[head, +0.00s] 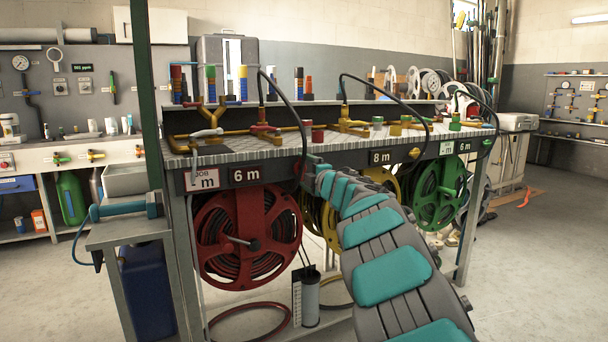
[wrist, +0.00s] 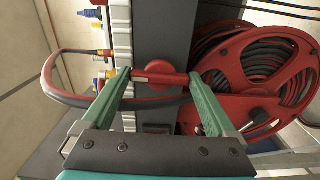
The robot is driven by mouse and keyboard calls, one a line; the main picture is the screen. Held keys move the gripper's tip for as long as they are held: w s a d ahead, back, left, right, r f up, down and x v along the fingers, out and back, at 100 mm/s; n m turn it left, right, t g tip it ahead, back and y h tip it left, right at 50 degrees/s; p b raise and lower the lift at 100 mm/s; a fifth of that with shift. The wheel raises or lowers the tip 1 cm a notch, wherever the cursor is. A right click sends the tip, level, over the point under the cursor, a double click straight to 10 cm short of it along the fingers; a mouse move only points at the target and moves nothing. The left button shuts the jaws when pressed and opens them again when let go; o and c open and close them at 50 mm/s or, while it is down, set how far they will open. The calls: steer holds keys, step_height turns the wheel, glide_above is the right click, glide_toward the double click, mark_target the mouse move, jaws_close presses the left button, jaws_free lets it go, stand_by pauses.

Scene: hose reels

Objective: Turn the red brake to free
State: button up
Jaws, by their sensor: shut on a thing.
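The red brake (wrist: 160,78) is a short red bar on a round red hub, fixed to the dark front rail of the bench. In the wrist view my gripper (wrist: 158,80) has its two green fingers at the two ends of the bar, shut on it. In the wrist view the bar lies nearly level across the picture. The red hose reel (wrist: 260,75) is beside it. In the head view the red reel (head: 248,238) hangs under the bench, and my gripper (head: 310,164) reaches the rail right of the "6 m" sign. I cannot read any free or locked mark.
A yellow reel (head: 318,215) and a green reel (head: 440,194) hang further right under the same bench (head: 335,142). Dark hoses (head: 290,98) arch over the bench top and its front edge. A red hose loop (head: 250,318) lies low under the red reel.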

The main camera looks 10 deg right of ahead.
steer(key=shift+f+n, duration=0.1)
steer(key=shift+n, duration=0.2)
steer(key=o, duration=1)
steer(key=shift+a, duration=0.1)
steer(key=shift+s, duration=0.15)
steer(key=b+v, duration=0.1)
steer(key=v, duration=0.6)
steer(key=shift+s, duration=0.25)
